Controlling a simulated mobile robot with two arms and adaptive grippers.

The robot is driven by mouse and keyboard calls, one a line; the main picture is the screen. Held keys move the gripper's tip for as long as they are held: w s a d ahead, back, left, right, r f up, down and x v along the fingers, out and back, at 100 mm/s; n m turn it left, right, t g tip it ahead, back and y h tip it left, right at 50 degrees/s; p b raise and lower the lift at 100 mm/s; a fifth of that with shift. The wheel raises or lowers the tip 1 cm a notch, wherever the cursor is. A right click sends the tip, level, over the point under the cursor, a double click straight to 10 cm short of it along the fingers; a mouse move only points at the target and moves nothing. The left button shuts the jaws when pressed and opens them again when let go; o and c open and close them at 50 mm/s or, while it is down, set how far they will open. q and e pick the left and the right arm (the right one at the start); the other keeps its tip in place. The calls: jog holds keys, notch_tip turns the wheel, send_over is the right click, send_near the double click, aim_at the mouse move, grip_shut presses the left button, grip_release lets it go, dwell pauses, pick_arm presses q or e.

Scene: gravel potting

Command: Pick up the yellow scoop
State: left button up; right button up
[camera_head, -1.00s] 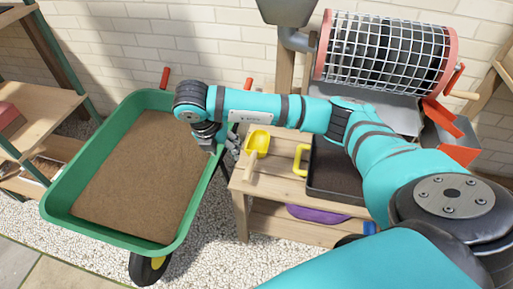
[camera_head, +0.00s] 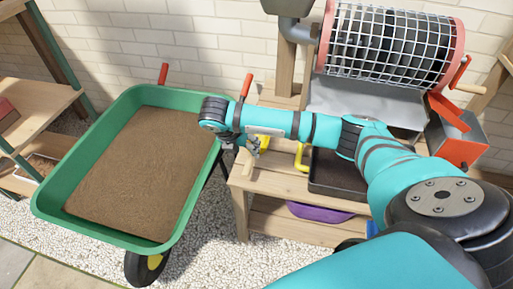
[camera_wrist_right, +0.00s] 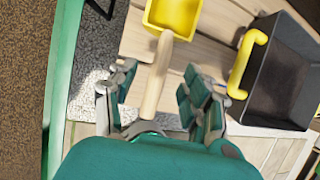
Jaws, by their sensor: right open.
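The yellow scoop (camera_wrist_right: 173,14) lies on the wooden bench at the top of the right wrist view, its pale wooden handle (camera_wrist_right: 157,78) pointing toward my right gripper. In the head view only a bit of the scoop (camera_head: 265,143) shows; my right arm covers most of it. My right gripper (camera_wrist_right: 155,88) is open, with one finger on each side of the handle. I cannot tell whether a finger touches it. In the head view the right gripper (camera_head: 249,148) is partly hidden at the bench's left edge. My left gripper is not in view.
A dark tray (camera_wrist_right: 282,85) with a yellow handle (camera_wrist_right: 247,65) sits on the wooden bench (camera_head: 263,180), right of the scoop. A green wheelbarrow (camera_head: 45,205) full of brown soil stands left.

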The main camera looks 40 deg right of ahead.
jog(key=b+x, duration=0.1)
jog(key=x, duration=0.4)
jog(key=shift+d+f, duration=0.2)
grip_shut()
dwell(0.3)
